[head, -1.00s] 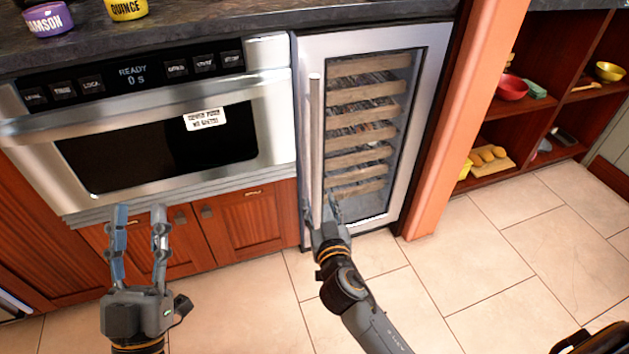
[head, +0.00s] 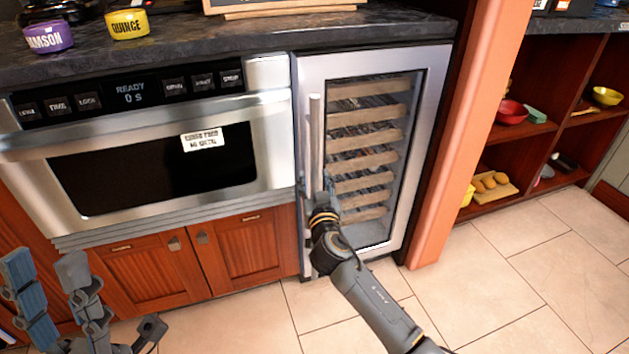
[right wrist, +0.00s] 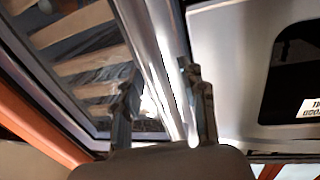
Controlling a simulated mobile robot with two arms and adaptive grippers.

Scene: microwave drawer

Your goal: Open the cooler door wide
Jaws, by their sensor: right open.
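The cooler door (head: 432,110) has a steel frame around a glass pane and appears closed. Its vertical bar handle (head: 315,125) runs along the left side and shows as a bright bar in the right wrist view (right wrist: 163,45). My right gripper (head: 318,187) is at the lower part of the handle. In the right wrist view my right gripper (right wrist: 158,78) is open, with one finger on each side of the bar; whether they touch it I cannot tell. My left gripper (head: 48,265) is open and empty at the lower left, away from the cooler.
A steel microwave drawer (head: 150,170) is left of the cooler, above wooden cabinets (head: 240,245). An orange post (head: 475,130) stands close on the cooler's right, with open shelves (head: 530,135) beyond. The tiled floor (head: 500,280) in front is clear apart from my arm.

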